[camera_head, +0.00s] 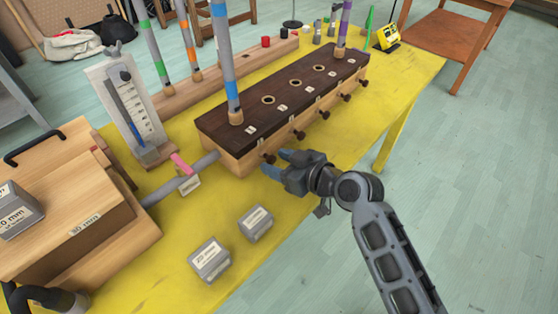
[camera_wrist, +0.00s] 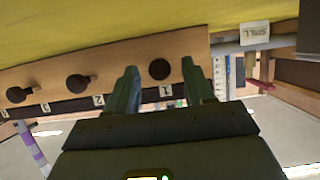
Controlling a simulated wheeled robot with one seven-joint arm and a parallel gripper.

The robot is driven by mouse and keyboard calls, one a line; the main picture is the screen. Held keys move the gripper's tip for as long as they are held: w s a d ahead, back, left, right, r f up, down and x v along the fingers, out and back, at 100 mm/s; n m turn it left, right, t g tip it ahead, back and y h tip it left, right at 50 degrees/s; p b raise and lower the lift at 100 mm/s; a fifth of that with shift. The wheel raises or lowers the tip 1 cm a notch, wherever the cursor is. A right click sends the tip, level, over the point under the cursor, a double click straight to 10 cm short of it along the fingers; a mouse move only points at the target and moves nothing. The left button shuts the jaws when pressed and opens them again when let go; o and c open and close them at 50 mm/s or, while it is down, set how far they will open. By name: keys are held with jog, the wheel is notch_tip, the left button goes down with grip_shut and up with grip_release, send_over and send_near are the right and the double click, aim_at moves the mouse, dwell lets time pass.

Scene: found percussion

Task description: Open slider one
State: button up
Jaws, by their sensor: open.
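The long wooden box (camera_head: 237,157) with a dark top stands on the yellow table and has a row of dark round slider knobs along its near side. The slider one knob (camera_head: 268,158) is the nearest, at the box's left end. My gripper (camera_head: 277,163) is open right at this knob. In the wrist view, which looks upside down, the knob (camera_wrist: 159,68) lies between the spread fingers (camera_wrist: 160,72), above a label that seems to read 1. Contact cannot be told. Other knobs (camera_wrist: 79,84) sit to its left there.
Coloured tubes (camera_head: 228,60) stand upright on the box and behind it. A wooden bellows-like box (camera_head: 75,215) with a pipe is at left. Two grey weights (camera_head: 209,261) lie on the yellow table (camera_head: 165,270). A gauge (camera_head: 130,100) stands behind. Floor at right is clear.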

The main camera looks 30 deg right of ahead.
grip_shut()
dwell(0.5)
